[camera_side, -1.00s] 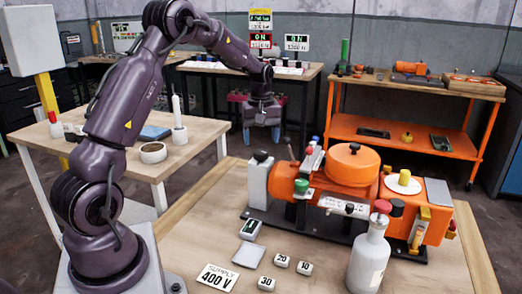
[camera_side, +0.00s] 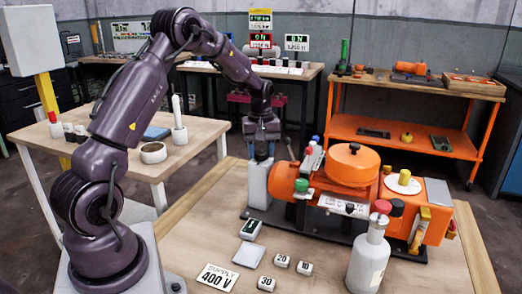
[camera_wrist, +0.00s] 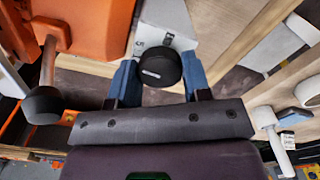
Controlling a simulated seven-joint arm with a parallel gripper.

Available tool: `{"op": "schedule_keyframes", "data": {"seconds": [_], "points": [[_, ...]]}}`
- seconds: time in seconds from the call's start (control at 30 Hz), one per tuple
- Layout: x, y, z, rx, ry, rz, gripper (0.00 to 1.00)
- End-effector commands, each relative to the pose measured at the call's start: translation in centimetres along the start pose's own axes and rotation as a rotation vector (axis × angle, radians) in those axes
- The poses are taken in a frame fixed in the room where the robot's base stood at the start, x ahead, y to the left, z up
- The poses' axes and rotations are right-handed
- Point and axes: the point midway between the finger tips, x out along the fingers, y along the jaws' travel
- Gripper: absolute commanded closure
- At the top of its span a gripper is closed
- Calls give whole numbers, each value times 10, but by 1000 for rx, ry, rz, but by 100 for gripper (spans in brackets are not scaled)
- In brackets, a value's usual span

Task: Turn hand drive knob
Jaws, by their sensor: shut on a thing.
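The black round hand drive knob (camera_wrist: 161,68) sits on top of a light grey box (camera_wrist: 180,25) in the wrist view. My gripper (camera_wrist: 158,64) has its two blue fingers on either side of the knob, shut on it. In the side view my gripper (camera_side: 261,148) points down over the grey box (camera_side: 257,186), at the left end of the orange machine (camera_side: 350,170). The knob is mostly hidden by the fingers there.
Small number blocks (camera_side: 282,261) and a 400 V supply card (camera_side: 214,277) lie on the wooden table (camera_side: 190,240). An orange shelf cart (camera_side: 400,130) stands behind.

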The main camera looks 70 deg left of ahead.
Motion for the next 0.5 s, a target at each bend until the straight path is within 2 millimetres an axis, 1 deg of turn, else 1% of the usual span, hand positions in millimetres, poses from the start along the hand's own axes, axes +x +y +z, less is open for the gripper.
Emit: {"op": "schedule_keyframes", "data": {"seconds": [0.27,0.5], "points": [[-1,0,0,66,0,0,79],[-1,0,0,233,0,0,79]]}}
